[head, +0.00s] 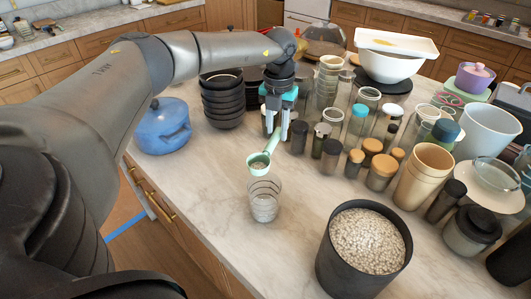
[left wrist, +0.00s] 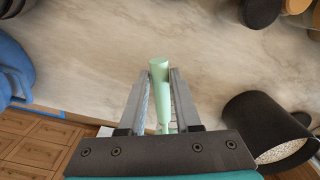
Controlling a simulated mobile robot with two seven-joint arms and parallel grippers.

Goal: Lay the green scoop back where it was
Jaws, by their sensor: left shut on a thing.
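The green scoop (head: 259,162) hangs from my left gripper (head: 280,132), its bowl tilted down and toward me. The bowl is just above and behind the rim of a clear glass (head: 264,205) on the counter; I cannot tell whether they touch or what the bowl holds. In the left wrist view the scoop's pale green handle (left wrist: 159,72) is between the two grey fingers, which are shut on it. The bowl is hidden there. A dark pot (head: 335,265) full of pale grains (head: 366,240) stands at the front right. My right gripper is not in view.
A blue pot (head: 162,127) and stacked black bowls (head: 223,100) stand at the left edge. Jars, cups (head: 424,175) and a white bowl (head: 388,66) crowd the back and right. Bare marble (head: 205,170) lies left of the glass.

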